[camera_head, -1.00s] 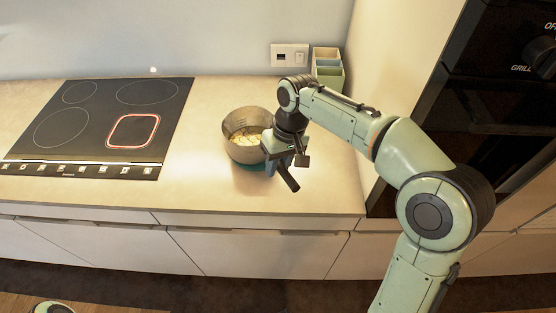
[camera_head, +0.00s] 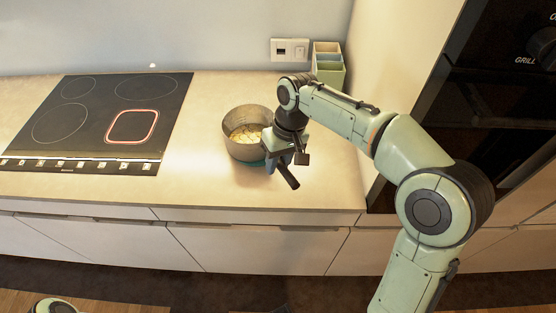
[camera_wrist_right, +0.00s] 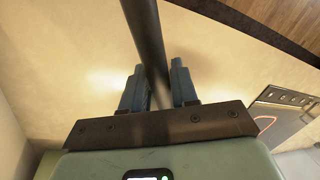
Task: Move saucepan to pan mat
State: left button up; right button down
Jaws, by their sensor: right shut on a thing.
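The saucepan (camera_head: 240,150), a grey-brown pot with pale yellowish food inside, is upright at the right part of the counter, right of the hob. A small edge of the teal pan mat (camera_head: 259,163) shows under its lower right side; the rest of the mat is hidden. My right gripper (camera_head: 284,166) is beside the pan and shut on its dark handle (camera_head: 291,180). In the right wrist view the handle (camera_wrist_right: 148,40) runs between the two blue fingers (camera_wrist_right: 158,85). Whether the pan rests fully on the mat cannot be told. My left gripper is not in view.
A black hob (camera_head: 98,120) with a red-lit zone takes up the left of the counter (camera_head: 200,190). A green divided container (camera_head: 328,65) stands at the back right by the wall socket (camera_head: 290,49). A tall oven cabinet is at the right.

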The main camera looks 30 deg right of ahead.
jog(key=c, duration=0.8)
grip_release()
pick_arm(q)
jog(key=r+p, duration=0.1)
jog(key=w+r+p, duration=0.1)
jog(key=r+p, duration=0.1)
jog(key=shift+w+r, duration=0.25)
pick_arm(e)
jog(key=d+r, duration=0.1)
jog(key=r, duration=0.7)
jog(key=d+r, duration=0.1)
jog(key=r, duration=0.4)
jog(key=shift+s+d+r, duration=0.1)
jog(key=shift+s+d, duration=0.1)
jog(key=shift+d, duration=0.1)
